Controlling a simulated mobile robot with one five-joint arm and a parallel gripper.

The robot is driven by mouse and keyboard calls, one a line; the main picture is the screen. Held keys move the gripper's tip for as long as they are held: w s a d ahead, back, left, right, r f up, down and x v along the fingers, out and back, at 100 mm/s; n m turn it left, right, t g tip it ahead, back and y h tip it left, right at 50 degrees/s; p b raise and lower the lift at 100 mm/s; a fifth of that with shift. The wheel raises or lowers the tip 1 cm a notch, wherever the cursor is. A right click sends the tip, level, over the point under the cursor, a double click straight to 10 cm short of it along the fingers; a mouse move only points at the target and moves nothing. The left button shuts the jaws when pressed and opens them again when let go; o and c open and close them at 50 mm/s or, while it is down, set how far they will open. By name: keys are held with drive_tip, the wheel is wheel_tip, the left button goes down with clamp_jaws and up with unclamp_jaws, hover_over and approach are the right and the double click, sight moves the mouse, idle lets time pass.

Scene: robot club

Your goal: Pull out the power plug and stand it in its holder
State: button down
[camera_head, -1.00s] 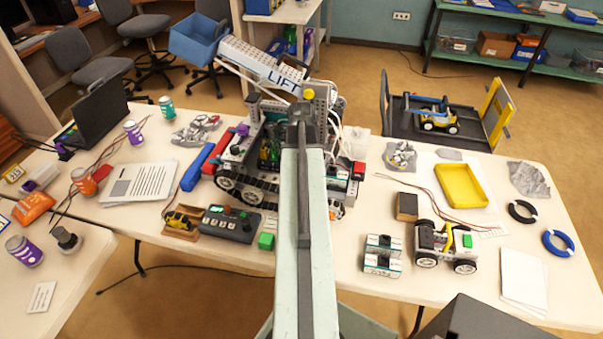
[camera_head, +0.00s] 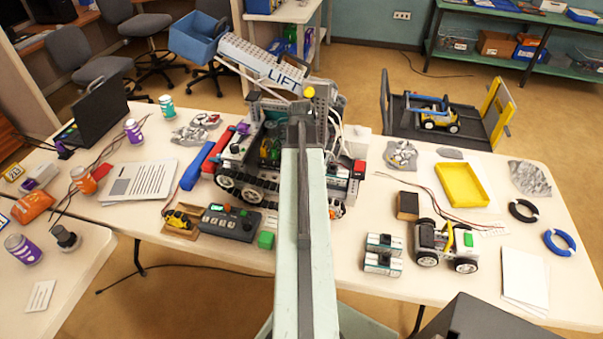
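A tracked toy machine (camera_head: 234,184) with a white boom marked LIFT (camera_head: 262,66) and a blue bucket (camera_head: 199,38) stands in the middle of the table. My arm (camera_head: 302,220) rises in front of it and covers part of its middle and right side. My gripper does not show beyond the arm's dark end.
Right are battery-like blocks (camera_head: 383,262), a small wheeled car (camera_head: 445,247), a yellow tray (camera_head: 463,184) and a blue ring (camera_head: 559,243).

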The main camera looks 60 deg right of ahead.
drive_tip(key=shift+f, duration=0.2)
drive_tip(key=c, duration=1)
unclamp_jaws()
drive_tip(key=shift+r, duration=0.1)
wheel_tip(320, 180, up, 7)
drive_tip(key=p, duration=0.7)
